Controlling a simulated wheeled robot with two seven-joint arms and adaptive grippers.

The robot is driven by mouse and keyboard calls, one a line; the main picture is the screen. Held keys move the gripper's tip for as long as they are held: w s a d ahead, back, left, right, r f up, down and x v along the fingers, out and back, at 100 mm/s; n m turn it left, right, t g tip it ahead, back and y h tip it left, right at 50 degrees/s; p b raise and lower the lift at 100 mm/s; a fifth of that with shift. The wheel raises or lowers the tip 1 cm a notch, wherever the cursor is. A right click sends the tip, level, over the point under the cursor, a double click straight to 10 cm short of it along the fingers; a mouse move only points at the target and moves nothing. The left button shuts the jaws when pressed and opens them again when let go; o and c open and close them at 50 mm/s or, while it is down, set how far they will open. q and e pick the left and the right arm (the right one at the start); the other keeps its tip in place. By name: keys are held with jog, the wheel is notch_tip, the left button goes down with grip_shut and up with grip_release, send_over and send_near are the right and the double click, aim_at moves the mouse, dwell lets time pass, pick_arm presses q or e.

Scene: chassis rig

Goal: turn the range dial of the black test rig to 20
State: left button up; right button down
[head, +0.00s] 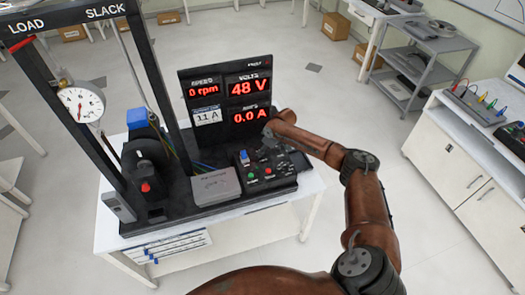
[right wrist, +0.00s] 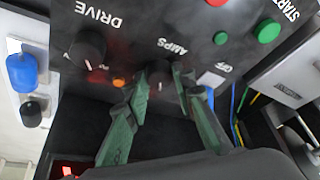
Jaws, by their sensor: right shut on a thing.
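The black test rig (head: 210,185) stands on a white table, with a control panel at its right end. In the right wrist view a small dark dial (right wrist: 161,86) sits by the word AMPS on the panel. I take it for the range dial; its scale numbers and pointer setting are not readable. My right gripper (right wrist: 160,82) is shut on this dial, one green finger on each side. In the head view my right arm (head: 325,150) reaches over the panel's back and hides the dial. My left gripper is not in view.
A larger DRIVE knob (right wrist: 88,48) and an orange lamp (right wrist: 120,82) are beside the dial; green (right wrist: 268,31) and red buttons are on the panel. The display (head: 230,95) reads 0 rpm, 48 V, 0.0 A. A grey box (head: 215,186) stands left of the panel.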

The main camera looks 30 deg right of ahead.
jog(key=m+h+p, duration=0.1)
jog(key=m+p, duration=0.1)
jog(key=p, duration=0.1)
jog(key=m+p, duration=0.2)
jog(key=p, duration=0.2)
jog(key=m+h+p, duration=0.1)
jog(key=m+p, duration=0.1)
jog(key=p, duration=0.1)
jog(key=shift+a+r+m+h, duration=0.2)
jog(key=shift+a+m+h, duration=0.1)
jog(key=shift+a+f+m+h+p, duration=0.1)
jog(key=shift+m+h+p, duration=0.4)
jog(key=shift+m+p, duration=0.65)
jog(key=shift+f+m+h+p, duration=0.1)
jog(key=shift+m+h+p, duration=0.35)
jog(key=shift+m, duration=0.8)
jog(key=c, duration=1.6)
grip_release()
jog(key=v, duration=1.2)
